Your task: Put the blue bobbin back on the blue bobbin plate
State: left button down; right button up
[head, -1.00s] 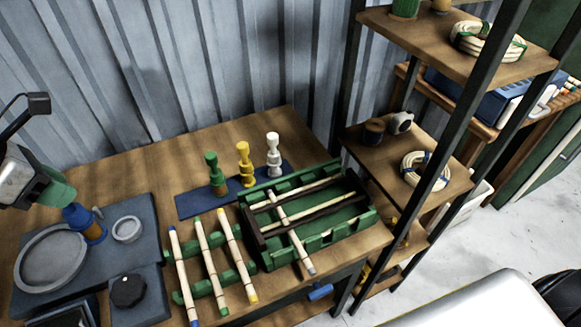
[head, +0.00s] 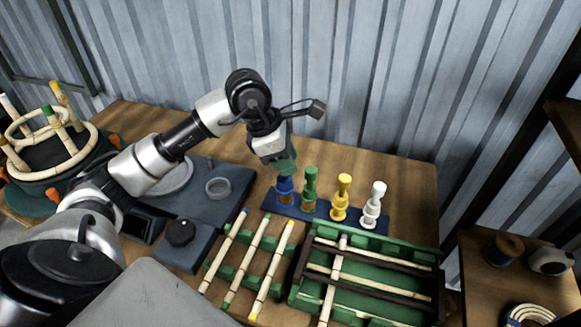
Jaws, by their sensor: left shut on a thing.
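The blue bobbin (head: 285,190) stands upright at the left end of the dark blue plate (head: 325,213), in line with the green bobbin (head: 310,188), the yellow bobbin (head: 342,197) and the white bobbin (head: 373,205). My left gripper (head: 284,167) comes down over the blue bobbin from above and is shut on its top, hiding it. The bobbin's base looks to be at the plate; I cannot tell whether it rests on it. My right gripper is out of view.
A green frame (head: 365,313) with rattan sticks lies in front of the plate. Several colour-tipped sticks (head: 247,262) lie left of it. A grey station with a dial (head: 180,232) and small dish (head: 218,187) sits further left. A shelf (head: 510,285) stands at the right.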

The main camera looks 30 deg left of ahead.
pick_arm(q)
jog(key=w+a+f+p, duration=0.2)
jog(key=w+a+f, duration=0.3)
jog(key=f, duration=0.4)
jog(key=shift+w+a, duration=0.2)
jog(key=shift+w, duration=0.2)
jog(key=c, duration=0.8)
grip_release()
jog(key=shift+c, duration=0.2)
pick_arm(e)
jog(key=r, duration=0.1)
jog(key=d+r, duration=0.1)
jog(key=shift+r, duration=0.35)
pick_arm(q)
jog(key=b+v, duration=0.1)
jog(key=v, duration=1.1)
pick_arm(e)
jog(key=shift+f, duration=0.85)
